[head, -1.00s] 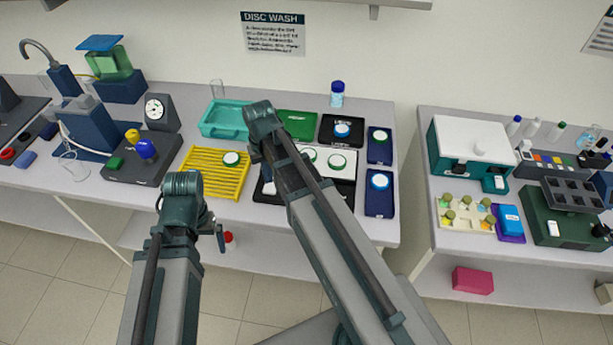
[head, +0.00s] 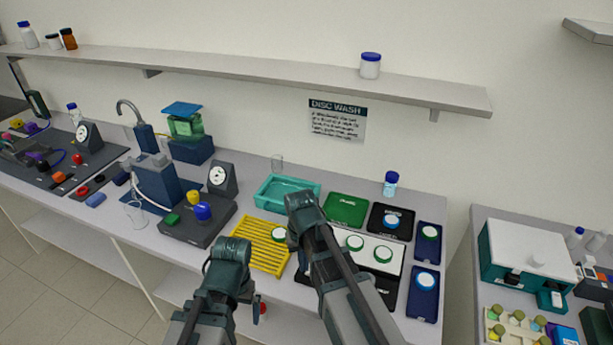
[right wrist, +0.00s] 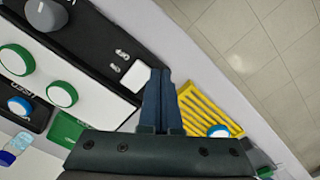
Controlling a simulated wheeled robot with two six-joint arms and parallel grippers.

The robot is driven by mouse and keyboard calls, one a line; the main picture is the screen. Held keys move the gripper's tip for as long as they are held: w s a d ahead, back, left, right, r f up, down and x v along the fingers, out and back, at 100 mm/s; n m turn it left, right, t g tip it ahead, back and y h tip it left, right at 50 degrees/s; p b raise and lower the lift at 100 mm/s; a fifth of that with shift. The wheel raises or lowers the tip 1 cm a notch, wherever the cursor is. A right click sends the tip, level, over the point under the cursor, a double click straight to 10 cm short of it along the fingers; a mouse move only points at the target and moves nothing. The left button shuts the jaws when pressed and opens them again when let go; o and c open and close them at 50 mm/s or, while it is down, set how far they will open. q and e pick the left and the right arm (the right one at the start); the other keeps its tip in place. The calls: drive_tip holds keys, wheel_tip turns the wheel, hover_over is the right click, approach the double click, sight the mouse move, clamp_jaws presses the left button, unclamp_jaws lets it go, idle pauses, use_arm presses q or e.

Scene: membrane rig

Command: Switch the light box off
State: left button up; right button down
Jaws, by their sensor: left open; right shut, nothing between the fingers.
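In the right wrist view the white panel (right wrist: 88,72) is beside a black strip (right wrist: 95,42) with a grey knob (right wrist: 47,13) and a white square switch (right wrist: 137,76). My right gripper (right wrist: 161,71) is shut and empty, its tips close beside the switch; contact cannot be told. My left gripper (head: 232,268) is open, left of the right arm, in front of the bench.
A yellow rack (head: 259,243) with a disc lies left of the light box. A teal tray (head: 287,194), a green mat (head: 346,209), a black mat (head: 386,232) and blue trays (head: 423,292) stand around it. A shelf (head: 300,85) runs above.

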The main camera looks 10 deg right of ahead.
use_arm(q)
wheel_tip(320, 180, down, 3)
drive_tip(key=shift+b, duration=1.1)
use_arm(e)
drive_tip(key=s+a+f+n, duration=0.3)
drive_tip(key=s+a, duration=0.4)
drive_tip(key=s, duration=0.4)
drive_tip(key=shift+h, duration=0.4)
drive_tip(key=shift+r, duration=0.1)
